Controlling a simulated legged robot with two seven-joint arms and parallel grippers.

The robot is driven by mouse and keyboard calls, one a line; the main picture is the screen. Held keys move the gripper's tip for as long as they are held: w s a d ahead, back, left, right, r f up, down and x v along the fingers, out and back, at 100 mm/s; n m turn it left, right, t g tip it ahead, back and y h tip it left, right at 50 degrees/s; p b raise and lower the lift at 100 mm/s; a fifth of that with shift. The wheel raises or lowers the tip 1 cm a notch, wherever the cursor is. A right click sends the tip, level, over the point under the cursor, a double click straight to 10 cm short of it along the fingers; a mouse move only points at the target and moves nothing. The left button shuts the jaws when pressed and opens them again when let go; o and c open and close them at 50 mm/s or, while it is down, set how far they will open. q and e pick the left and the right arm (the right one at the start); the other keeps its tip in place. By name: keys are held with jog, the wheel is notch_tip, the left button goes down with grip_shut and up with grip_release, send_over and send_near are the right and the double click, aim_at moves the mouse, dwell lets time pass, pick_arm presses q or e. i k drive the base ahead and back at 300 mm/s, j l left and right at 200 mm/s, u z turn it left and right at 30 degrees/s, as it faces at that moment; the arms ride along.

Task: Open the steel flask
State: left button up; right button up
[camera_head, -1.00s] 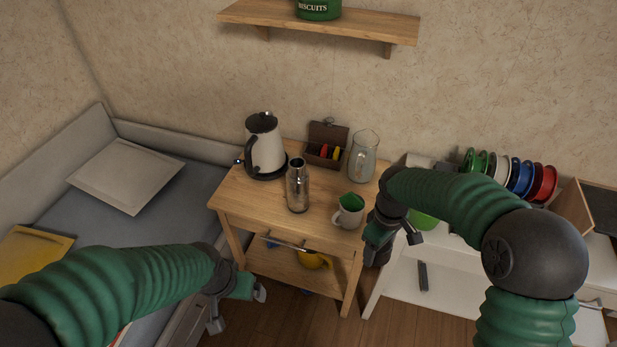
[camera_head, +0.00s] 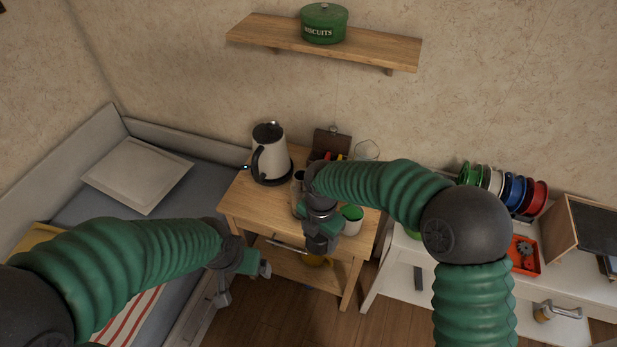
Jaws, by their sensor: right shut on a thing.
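The steel flask (camera_head: 298,184) stands on the small wooden table (camera_head: 240,200). Only its upper left part shows; my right forearm and wrist hide the rest. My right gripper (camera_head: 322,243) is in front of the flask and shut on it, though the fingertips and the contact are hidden. I cannot make out the flask's top clearly. My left gripper (camera_head: 245,284) is open and empty, low in front of the table's left side, apart from the flask.
A kettle (camera_head: 269,155) stands behind and left of the flask. A mug with green inside (camera_head: 351,219) is just right of my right gripper. A brown box (camera_head: 331,141) and a glass jug (camera_head: 367,150) stand behind. The table's left front is clear.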

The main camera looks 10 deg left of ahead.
aim_at(298, 188)
jog(key=i, duration=0.85)
